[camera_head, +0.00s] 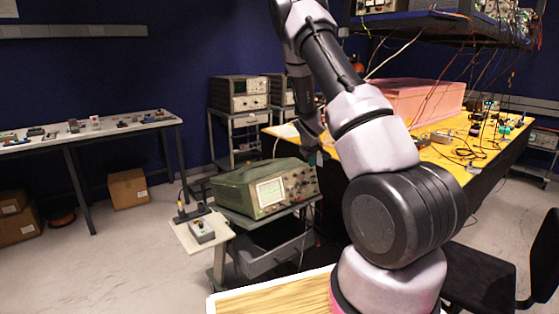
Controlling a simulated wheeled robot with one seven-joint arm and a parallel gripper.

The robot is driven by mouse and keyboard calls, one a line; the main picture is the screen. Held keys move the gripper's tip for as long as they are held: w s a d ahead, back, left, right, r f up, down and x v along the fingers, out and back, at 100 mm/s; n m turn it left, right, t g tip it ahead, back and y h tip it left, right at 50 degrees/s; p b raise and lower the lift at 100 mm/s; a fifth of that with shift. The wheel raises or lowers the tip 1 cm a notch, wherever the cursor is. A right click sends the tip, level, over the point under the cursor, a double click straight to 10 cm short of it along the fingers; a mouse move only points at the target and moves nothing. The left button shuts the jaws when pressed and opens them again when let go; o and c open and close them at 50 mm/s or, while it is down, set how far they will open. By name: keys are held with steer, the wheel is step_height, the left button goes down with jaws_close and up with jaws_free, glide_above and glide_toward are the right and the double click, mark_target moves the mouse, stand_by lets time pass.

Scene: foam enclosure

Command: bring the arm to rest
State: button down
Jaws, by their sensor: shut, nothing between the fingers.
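My arm rises from the lower right, bends at the top of the picture and comes down behind its own upper link. My gripper (318,157) is at the lower end of this far part, small and partly hidden by my arm. It points down near the right end of the green oscilloscope (262,187). It is shut and holds nothing. I cannot tell the exact gap between it and the oscilloscope.
The oscilloscope stands on a cart (285,213) with a small control box (202,231) on its side shelf. A yellow workbench (450,158) bears a pink foam box (418,98) and cables. A black chair (480,270) stands at right.

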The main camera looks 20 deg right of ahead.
steer(key=s+a+r+m+y, duration=0.1)
steer(key=s+a+r+m, duration=0.15)
steer(key=s+r, duration=0.4)
steer(key=s+a+r+m+y, duration=0.1)
steer(key=s+a+r, duration=0.3)
steer(key=r, duration=0.6)
steer(key=s+a+r+m+y, duration=0.2)
steer(key=s+a+r, duration=0.25)
steer(key=r, duration=0.45)
steer(key=s+a+r, duration=0.2)
steer(key=s+a, duration=0.1)
steer(key=s, duration=0.5)
steer(key=s+a+r+m+y, duration=0.1)
steer(key=s+a+r, duration=0.1)
steer(key=s, duration=0.5)
steer(key=s+a+r+t+y, duration=0.1)
steer(key=s+a+r, duration=0.2)
steer(key=s, duration=0.5)
steer(key=shift+s+a+r, duration=0.3)
steer(key=shift+a+r, duration=0.05)
steer(key=shift+r, duration=0.05)
